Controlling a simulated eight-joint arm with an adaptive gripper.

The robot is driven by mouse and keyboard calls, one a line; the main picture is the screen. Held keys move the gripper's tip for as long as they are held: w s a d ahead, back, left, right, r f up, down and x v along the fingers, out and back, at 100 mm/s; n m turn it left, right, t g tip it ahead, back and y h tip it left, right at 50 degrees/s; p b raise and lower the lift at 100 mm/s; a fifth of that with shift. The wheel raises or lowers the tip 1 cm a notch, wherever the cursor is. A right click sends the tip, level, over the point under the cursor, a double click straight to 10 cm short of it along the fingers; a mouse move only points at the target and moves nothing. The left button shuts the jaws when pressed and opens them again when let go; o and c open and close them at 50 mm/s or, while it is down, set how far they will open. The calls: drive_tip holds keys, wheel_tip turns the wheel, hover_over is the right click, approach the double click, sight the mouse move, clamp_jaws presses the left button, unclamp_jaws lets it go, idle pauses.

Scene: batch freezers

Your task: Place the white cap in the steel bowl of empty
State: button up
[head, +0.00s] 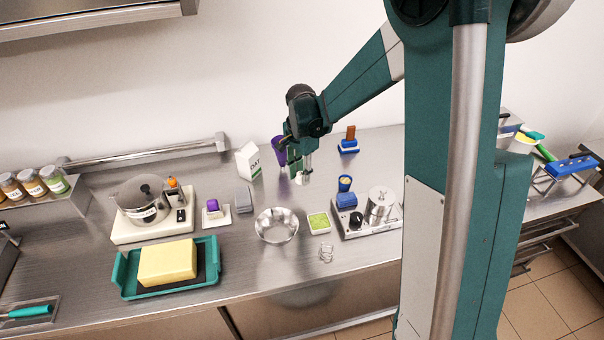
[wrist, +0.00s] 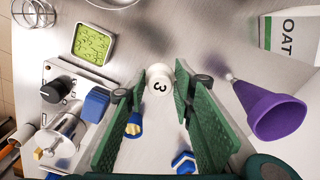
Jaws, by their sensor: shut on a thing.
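The white cap (wrist: 160,80), marked with a 3, is between the fingertips of my gripper (wrist: 162,92) in the wrist view. In the head view my gripper (head: 299,164) is shut on the cap (head: 302,178) and points down. I cannot tell exactly how high it is above the counter. The shiny steel bowl (head: 277,225) stands on the counter, nearer the front and a little left of my gripper. Its inside looks empty in the head view. Only its rim (wrist: 113,4) shows at the top edge of the wrist view.
A green tray of pieces (head: 319,222) is right of the bowl, with a hotplate (head: 368,222) beyond. A butter block (head: 168,262) sits on a teal tray at front left.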

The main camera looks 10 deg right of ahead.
drive_tip(key=s+a+r+p, duration=0.2)
drive_tip(key=s+a+p, duration=0.2)
drive_tip(key=s, duration=0.3)
drive_tip(key=s+a+r+p, duration=0.3)
drive_tip(key=s+a+p, duration=0.1)
drive_tip(key=s+a, duration=0.2)
drive_tip(key=shift+s+a+m+p, duration=0.35)
drive_tip(key=shift+a+m+p, duration=0.05)
drive_tip(key=shift+a, duration=0.4)
drive_tip(key=shift+f, duration=0.2)
drive_tip(key=b, duration=0.5)
hover_over(278, 234)
drive_tip(key=shift+w+f, duration=0.1)
drive_tip(key=shift+f, duration=5.25)
drive_tip(key=o, duration=0.9)
